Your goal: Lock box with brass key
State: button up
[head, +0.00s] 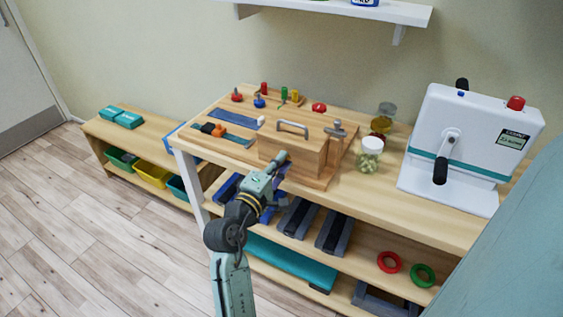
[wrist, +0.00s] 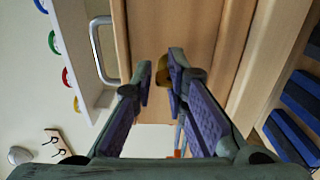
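A wooden box (head: 292,150) with a grey metal handle (head: 293,127) on top stands on the wooden table. The box's plain front face also shows in the wrist view (wrist: 170,25), with the handle to its left. My gripper (head: 280,157) is close in front of this face. In the wrist view its two purple-padded fingers (wrist: 160,75) are apart, with a gap between their tips. A small brass-coloured piece (wrist: 163,75), likely the key, is at the right fingertip, partly hidden by it. I cannot tell whether it touches the finger or sits in a lock.
A board with coloured knobs (head: 265,93) lies behind and left of the box. A glass jar (head: 369,155) stands right of it, and a white crank device (head: 465,140) farther right. The lower shelf (head: 350,257) holds blue weights and rings. Open floor (head: 90,240) is at left.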

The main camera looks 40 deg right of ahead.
jog(key=shift+o, duration=0.7)
jog(key=v, duration=1.2)
